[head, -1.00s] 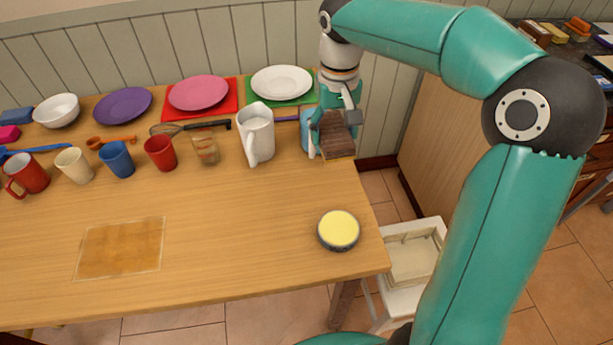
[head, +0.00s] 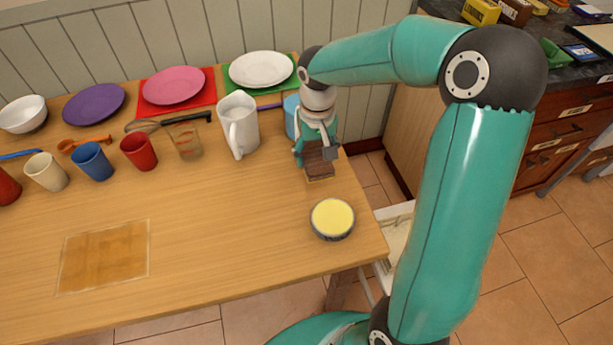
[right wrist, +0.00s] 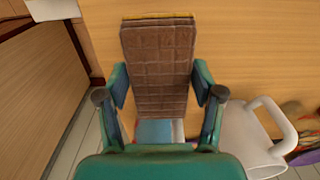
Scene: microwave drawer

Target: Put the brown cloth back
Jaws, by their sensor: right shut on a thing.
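The brown cloth (head: 321,161) is a folded, quilted dark brown slab with a yellowish edge at its far end. My right gripper (head: 316,150) is shut on it near the table's right end. The right wrist view shows the cloth (right wrist: 157,60) between the two fingers, extending forward from them. I cannot tell if its lower edge touches the table. A flat orange-brown square with a pale border (head: 105,256) lies on the front left of the table. My left gripper is not in view.
A white jug (head: 238,125) stands left of my right gripper, with a light blue thing (head: 291,115) behind the gripper. A round yellow-topped tin (head: 332,218) sits near the table's right edge. Cups and plates line the back. The table's (head: 215,225) front middle is clear.

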